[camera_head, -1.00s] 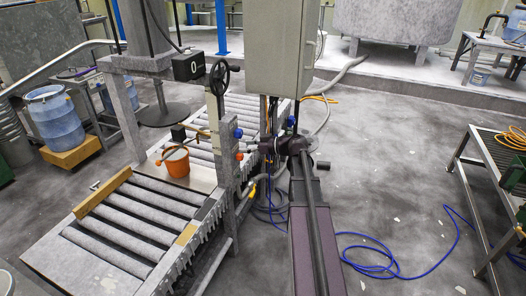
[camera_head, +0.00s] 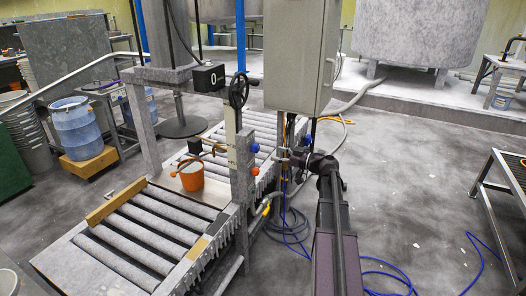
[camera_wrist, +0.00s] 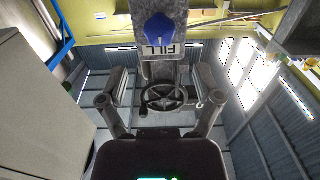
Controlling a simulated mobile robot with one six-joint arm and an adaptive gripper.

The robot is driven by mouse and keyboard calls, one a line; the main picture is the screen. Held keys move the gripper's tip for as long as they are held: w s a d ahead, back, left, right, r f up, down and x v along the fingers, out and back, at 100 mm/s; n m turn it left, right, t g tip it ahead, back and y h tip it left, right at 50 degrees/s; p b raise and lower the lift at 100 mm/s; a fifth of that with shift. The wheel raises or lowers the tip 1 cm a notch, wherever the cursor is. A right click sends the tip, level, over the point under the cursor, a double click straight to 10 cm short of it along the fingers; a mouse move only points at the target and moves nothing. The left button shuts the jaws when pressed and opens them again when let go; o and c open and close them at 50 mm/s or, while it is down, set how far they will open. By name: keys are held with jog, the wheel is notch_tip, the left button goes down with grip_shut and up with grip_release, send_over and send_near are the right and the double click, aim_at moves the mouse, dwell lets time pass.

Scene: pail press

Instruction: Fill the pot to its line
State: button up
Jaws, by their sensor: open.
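The pot, an orange pail (camera_head: 191,177), stands upright on a flat plate in the roller conveyor, under the filling frame. Its inside looks pale; no line or fill level can be made out. In the wrist view the blue knob (camera_wrist: 160,28) sits over an upside-down FILL label (camera_wrist: 162,50). My gripper (camera_wrist: 162,82) is open and empty, with the knob ahead, apart from the fingers.
A black handwheel (camera_head: 239,90) is on the frame; it shows between my fingers in the wrist view (camera_wrist: 165,97). A grey cabinet (camera_head: 301,60) stands close beside my arm. Blue hose (camera_head: 385,275) lies on the floor at right. A blue drum (camera_head: 77,128) stands at left.

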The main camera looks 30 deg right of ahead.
aim_at(258, 149)
jog(key=x, duration=0.8)
jog(key=shift+w+a, duration=0.15)
jog(key=shift+c, duration=0.4)
jog(key=c, duration=0.6)
